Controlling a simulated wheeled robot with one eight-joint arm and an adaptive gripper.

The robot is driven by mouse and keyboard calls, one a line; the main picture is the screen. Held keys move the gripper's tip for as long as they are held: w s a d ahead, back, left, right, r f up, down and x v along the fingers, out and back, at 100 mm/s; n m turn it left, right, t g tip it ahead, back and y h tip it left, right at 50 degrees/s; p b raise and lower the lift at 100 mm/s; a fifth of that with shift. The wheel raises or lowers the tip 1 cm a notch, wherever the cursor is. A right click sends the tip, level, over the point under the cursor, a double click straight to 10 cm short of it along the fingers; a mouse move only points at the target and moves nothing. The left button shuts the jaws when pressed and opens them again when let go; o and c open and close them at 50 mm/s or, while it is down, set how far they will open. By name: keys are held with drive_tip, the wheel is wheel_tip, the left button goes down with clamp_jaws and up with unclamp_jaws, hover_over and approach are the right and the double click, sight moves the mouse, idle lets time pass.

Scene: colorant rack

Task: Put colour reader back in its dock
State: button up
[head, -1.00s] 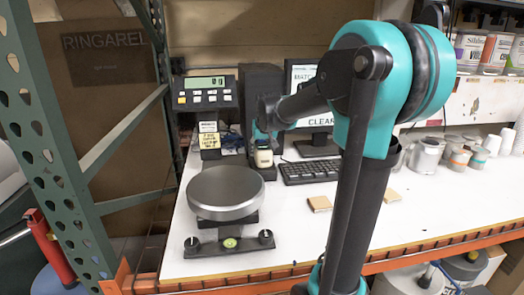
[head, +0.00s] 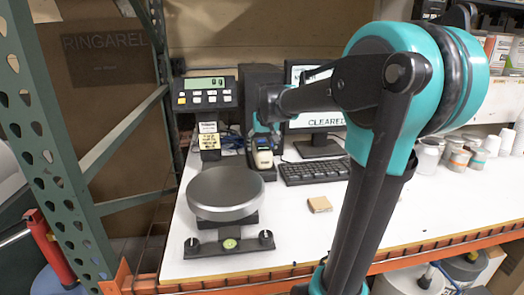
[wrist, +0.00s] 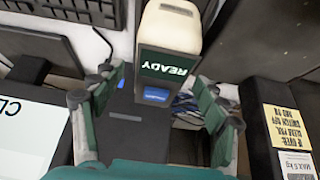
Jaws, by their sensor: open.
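The colour reader (head: 263,158) is a cream handheld device with a dark display. In the head view it stands roughly upright on its dark dock (head: 266,174), at the back of the bench. Its exact seating is too small to tell. In the wrist view the reader (wrist: 170,40) shows a lit READY screen, upside down, and a blue patch below it. My gripper (head: 262,138) is just above and behind the reader. In the wrist view the fingers of my gripper (wrist: 157,92) are spread apart with a gap between them, and the reader lies beyond the fingertips.
A scale with a round grey pan (head: 225,190) stands left of the dock, its display (head: 206,92) behind. A keyboard (head: 314,171) and a monitor reading CLEARED (head: 321,124) are to the right. The bench front is mostly clear.

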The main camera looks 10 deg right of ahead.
drive_tip(key=v, duration=0.8)
drive_tip(key=shift+r, duration=0.1)
